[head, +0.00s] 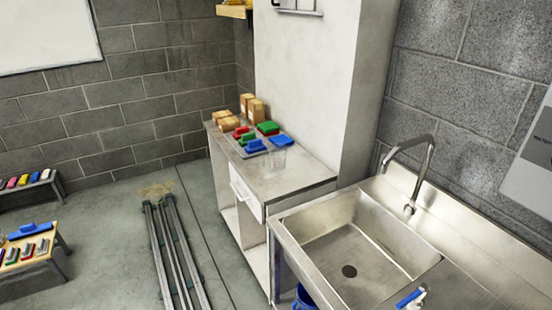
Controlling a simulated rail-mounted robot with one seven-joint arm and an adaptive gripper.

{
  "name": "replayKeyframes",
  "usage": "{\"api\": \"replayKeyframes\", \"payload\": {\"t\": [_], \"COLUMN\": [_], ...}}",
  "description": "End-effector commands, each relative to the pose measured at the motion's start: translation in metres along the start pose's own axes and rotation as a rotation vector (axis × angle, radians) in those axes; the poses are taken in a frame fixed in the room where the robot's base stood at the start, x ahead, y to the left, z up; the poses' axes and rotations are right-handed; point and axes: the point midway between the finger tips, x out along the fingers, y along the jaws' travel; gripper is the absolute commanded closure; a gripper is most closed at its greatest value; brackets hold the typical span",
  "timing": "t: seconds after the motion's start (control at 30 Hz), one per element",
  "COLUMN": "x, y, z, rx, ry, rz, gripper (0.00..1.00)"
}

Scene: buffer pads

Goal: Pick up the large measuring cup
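A clear, see-through cup (276,159), which looks like the measuring cup, stands upright on the worktop (290,180) of the white cabinet. It is just in front of the blue piece (255,146) of a group of coloured blocks. Its markings and size are too small to make out, and I see no second cup to compare it with. My gripper is not in view.
Red, green and blue blocks and cardboard boxes (256,110) crowd the worktop's back half; its front right is bare. A steel sink (350,250) with a tall tap (412,165) adjoins at right. Floor rails (175,255) run left of the cabinet. Low benches (25,250) stand far left.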

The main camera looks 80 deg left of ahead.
Motion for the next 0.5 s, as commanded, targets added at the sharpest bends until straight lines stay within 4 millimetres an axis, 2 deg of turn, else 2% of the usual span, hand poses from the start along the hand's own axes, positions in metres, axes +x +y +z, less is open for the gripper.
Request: {"api": "replayKeyframes", "payload": {"t": [0.13, 0.5], "x": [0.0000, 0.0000], "y": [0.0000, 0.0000], "z": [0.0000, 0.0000], "rx": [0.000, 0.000], "ry": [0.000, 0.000], "rz": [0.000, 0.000], "gripper": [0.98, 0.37]}}
